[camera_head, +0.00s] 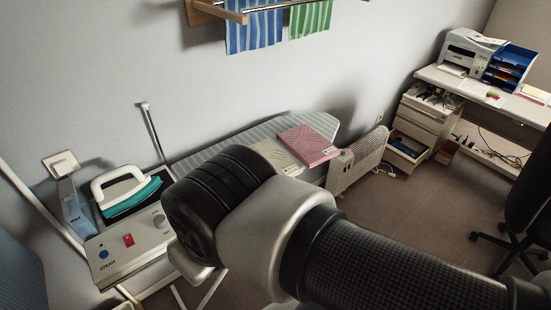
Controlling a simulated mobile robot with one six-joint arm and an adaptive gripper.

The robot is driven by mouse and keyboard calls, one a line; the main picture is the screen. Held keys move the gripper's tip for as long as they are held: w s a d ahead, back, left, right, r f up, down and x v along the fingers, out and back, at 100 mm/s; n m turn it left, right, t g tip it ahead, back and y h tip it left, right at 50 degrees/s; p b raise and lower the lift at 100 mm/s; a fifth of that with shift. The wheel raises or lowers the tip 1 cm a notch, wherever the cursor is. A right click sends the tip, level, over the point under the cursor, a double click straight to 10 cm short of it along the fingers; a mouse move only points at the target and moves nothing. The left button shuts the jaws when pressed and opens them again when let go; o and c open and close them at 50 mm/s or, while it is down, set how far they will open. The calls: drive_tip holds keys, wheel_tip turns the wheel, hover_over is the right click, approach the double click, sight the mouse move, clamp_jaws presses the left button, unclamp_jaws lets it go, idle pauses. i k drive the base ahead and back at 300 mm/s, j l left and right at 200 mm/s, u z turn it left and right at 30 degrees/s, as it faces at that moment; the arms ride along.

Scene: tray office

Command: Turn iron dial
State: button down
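A white ironing station (125,262) stands at the lower left, marked STEAM near its front edge. A white-handled iron with a teal body (132,198) rests on its top. A round grey dial (159,221) sits at the right of the control panel. A red switch (129,240) and a round blue button (103,254) are left of it. My arm reaches in from the lower right, and its black and silver end joint appears just right of the dial. My gripper fingers do not show, so their contact with the dial cannot be seen.
A striped ironing board (240,139) with a pink box (308,147) extends behind my arm. A blue water tank (76,216) stands beside the iron. A white heater (357,163), a desk (483,93) and a black chair (528,203) are at right. Floor between is clear.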

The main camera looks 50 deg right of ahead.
sight(161, 222)
drive_tip(key=k+j+z, duration=0.1)
drive_tip(key=z, duration=1.35)
drive_tip(key=i+l, duration=0.3)
drive_tip(key=l, duration=0.15)
drive_tip(key=j, duration=1)
drive_tip(key=k, duration=0.05)
